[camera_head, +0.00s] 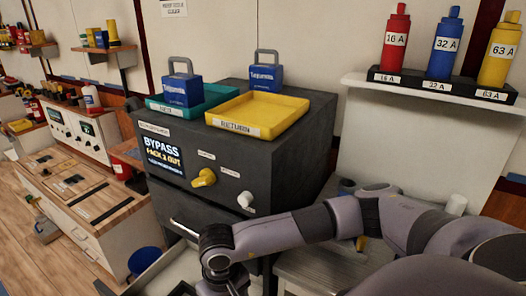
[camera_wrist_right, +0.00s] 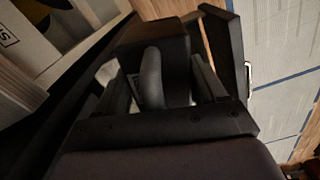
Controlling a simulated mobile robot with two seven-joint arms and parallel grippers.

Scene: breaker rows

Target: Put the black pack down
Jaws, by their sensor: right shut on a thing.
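The black pack (camera_wrist_right: 153,45) is a dark block with a rounded grey handle-like part in the right wrist view. My right gripper (camera_wrist_right: 165,90) is shut on it, with one finger on each side. In the head view my right arm reaches in from the right, and its wrist bends down at the bottom edge beside the dark cabinet (camera_head: 245,165). The fingers and the pack are not clearly visible there. Whether the pack touches anything below cannot be told. My left gripper is not in view.
A shelf (camera_head: 420,88) at right holds red, blue and yellow cylinders. A dark panel with a metal handle (camera_wrist_right: 248,78) stands close right of the pack.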

